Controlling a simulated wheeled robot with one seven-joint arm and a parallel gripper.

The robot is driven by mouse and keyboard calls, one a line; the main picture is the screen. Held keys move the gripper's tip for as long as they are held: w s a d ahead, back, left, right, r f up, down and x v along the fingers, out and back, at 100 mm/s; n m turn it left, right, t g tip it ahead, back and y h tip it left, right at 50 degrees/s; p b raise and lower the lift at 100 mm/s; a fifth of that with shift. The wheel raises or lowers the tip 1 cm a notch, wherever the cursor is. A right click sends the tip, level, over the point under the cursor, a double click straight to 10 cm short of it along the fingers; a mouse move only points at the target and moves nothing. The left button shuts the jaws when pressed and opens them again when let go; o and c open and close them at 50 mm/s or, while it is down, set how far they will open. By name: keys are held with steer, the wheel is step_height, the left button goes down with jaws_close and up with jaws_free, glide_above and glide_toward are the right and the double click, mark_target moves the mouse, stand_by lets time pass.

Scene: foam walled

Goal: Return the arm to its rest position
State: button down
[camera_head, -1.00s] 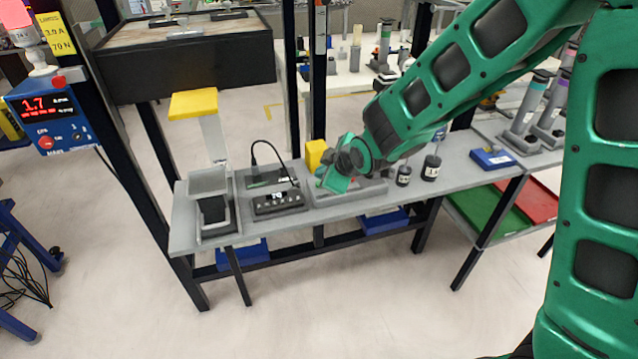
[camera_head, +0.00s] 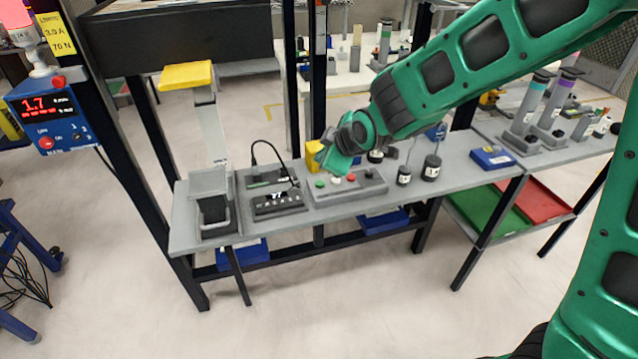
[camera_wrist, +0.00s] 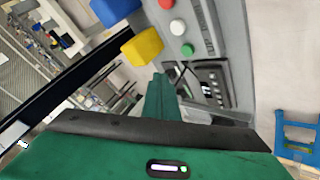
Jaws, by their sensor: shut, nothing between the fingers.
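My green arm (camera_head: 470,75) reaches from the upper right down to the left over the grey bench. My gripper (camera_head: 322,163) is at its end, just above and behind the grey button box (camera_head: 350,190). It is shut and empty, and its tip looks apart from the buttons. In the wrist view a green finger (camera_wrist: 160,98) points up the picture beside the button box (camera_wrist: 222,60); the jaws overlap there.
A yellow block (camera_head: 312,150) stands close behind my gripper. Black weights (camera_head: 431,168) stand to the right. Dark uprights (camera_head: 319,90) rise behind.

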stand_by(0.3)
steer(key=s+d+r+m+g+h, duration=0.15)
steer(key=s+d+m, duration=0.25)
steer(key=d, duration=0.6)
steer(key=s+d+m+g+h, duration=0.1)
steer(key=s+d+m+h, duration=0.2)
steer(key=d, duration=0.7)
steer(key=s+d+r+m+g+h, duration=0.1)
steer(key=s+d+m, duration=0.35)
steer(key=d, duration=0.55)
steer(key=s+d+m+g, duration=0.2)
steer(key=s+d+m, duration=0.2)
steer(key=s, duration=0.7)
steer(key=s+d+m+g+y, duration=0.1)
steer(key=s+d+m+g, duration=0.2)
steer(key=s, duration=0.9)
steer(key=shift+s+d+r+m, duration=0.3)
steer(key=shift+d+r+m, duration=0.15)
steer(key=shift+d+m, duration=0.65)
steer(key=shift+a, duration=0.2)
steer(key=shift+w+f, duration=0.25)
steer(key=shift+w, duration=0.4)
